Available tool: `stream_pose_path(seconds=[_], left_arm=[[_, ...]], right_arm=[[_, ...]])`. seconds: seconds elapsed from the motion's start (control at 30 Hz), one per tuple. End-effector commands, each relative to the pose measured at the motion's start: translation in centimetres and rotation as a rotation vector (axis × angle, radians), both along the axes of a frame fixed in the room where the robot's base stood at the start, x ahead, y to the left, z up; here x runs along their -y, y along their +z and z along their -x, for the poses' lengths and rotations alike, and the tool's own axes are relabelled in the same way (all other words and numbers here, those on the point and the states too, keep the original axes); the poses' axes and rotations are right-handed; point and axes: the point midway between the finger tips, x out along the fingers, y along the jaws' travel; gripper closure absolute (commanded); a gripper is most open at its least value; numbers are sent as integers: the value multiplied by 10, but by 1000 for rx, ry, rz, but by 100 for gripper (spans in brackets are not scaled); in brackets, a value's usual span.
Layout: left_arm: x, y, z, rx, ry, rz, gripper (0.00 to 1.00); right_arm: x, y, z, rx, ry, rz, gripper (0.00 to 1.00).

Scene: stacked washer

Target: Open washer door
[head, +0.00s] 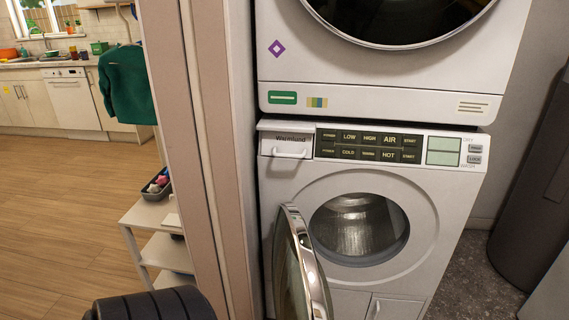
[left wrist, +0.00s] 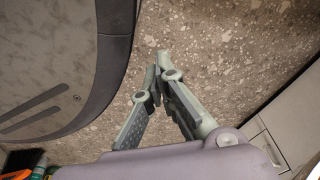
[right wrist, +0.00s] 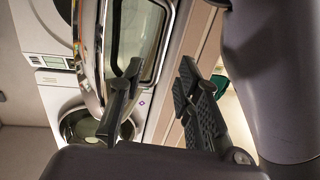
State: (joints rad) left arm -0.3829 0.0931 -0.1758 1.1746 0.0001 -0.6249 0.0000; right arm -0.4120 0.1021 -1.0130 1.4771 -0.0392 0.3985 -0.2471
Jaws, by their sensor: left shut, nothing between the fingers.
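The washer (head: 440,190) is the lower white machine in the head view. Its round door (head: 302,265) with a chrome rim stands swung out to the left, and the drum opening (head: 358,228) is exposed. In the right wrist view the door's chrome rim (right wrist: 90,60) is close by, beyond my right gripper (right wrist: 160,85). That gripper has its fingers spread with a clear gap and nothing seen held. My left gripper (left wrist: 160,68) has its fingertips together, empty, above the speckled floor, away from the door. Neither gripper's fingers show in the head view.
A dryer (head: 380,100) is stacked on the washer. A wall edge (head: 205,150) stands close on the left, with a small white shelf (head: 150,215) beyond it. A dark grey cylinder (head: 530,190) stands at right. Speckled floor (head: 465,280) is clear between it and the washer.

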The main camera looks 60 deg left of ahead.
Motion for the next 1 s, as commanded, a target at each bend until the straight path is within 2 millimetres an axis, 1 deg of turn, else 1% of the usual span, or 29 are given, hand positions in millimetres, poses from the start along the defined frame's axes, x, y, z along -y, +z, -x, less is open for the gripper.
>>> stream_pose_path(seconds=[0.03, 0.1, 0.23, 0.37, 0.6, 0.7, 0.77, 0.87, 0.97, 1.0], left_arm=[[0, 0, 0, -1, 0, 1, 100], [0, 0, 1, -1, 0, 1, 100], [1, 0, 1, -1, 0, 1, 100], [1, 0, 1, -1, 0, 1, 100], [1, 0, 1, -2, 0, 1, 100], [1, 2, 1, -2, 0, 2, 100], [1, 7, 3, -2, 0, 2, 100], [0, 23, 8, -7, -1, 0, 100], [-2, 44, 16, -13, -2, -1, 100], [-2, 54, 20, -15, -3, -1, 100]], right_arm=[[10, -1, 7, -2, 1, 3, 69], [19, 0, 12, -1, 0, 2, 69], [31, 0, 20, -1, 0, 1, 69], [36, 1, 23, 1, 0, -1, 69], [36, 1, 23, 1, 0, -1, 69], [37, 0, 22, -3, -2, 6, 76], [40, -2, 19, -13, -7, 25, 80], [52, -13, 8, -48, -25, 92, 86], [77, -32, -7, -117, -60, 195, 93], [90, -41, -13, -152, -80, 245, 96]])
